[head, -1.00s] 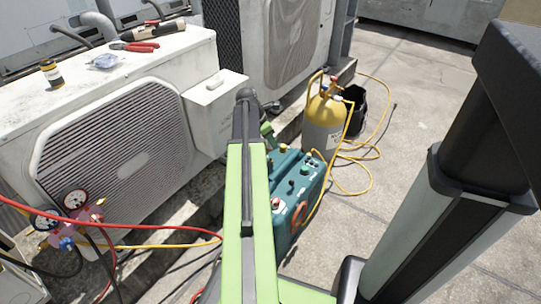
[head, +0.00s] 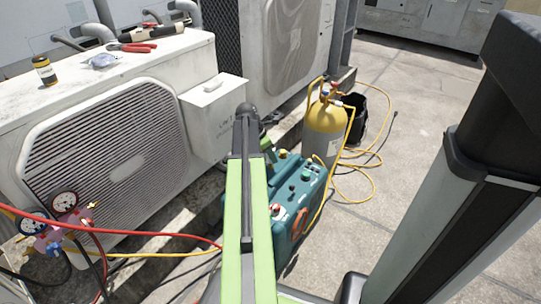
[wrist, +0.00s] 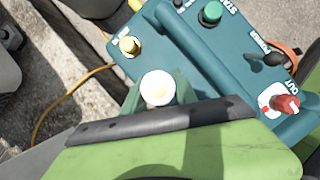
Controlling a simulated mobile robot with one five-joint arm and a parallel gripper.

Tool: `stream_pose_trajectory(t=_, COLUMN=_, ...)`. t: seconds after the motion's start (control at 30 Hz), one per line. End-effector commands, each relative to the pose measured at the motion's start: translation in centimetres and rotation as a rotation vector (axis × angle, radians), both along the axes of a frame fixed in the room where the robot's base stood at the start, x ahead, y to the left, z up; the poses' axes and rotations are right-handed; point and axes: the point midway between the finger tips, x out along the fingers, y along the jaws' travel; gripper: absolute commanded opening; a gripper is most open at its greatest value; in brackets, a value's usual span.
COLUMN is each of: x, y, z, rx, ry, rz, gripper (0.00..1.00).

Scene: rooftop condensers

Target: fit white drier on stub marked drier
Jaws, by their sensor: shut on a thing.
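My gripper (wrist: 160,103) shows in the wrist view as green jaws, shut on a white round-ended thing, which looks like the white drier (wrist: 157,87) seen end-on. The drier's length is hidden behind the end. It is above the teal machine in that view; I cannot tell the height. In the head view my green arm hides most of the gripper, and I cannot make out the drier there.
The teal machine (head: 302,183) has knobs and a red-handled OUT valve (wrist: 284,104). A yellow-topped cylinder (head: 325,125) stands behind it with yellow hoses. A white condenser (head: 200,62) stands left, tools on top. Gauges (head: 65,205) and hoses (head: 150,222) lie front left.

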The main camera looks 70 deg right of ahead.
Motion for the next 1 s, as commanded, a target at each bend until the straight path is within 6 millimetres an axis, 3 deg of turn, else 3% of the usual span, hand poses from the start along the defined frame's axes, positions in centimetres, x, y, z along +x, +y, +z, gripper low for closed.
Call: stream_pose_trajectory(t=1.0, x=0.1, y=0.0, z=-0.9, rx=0.000, ry=0.000, rz=0.001, gripper=0.00)
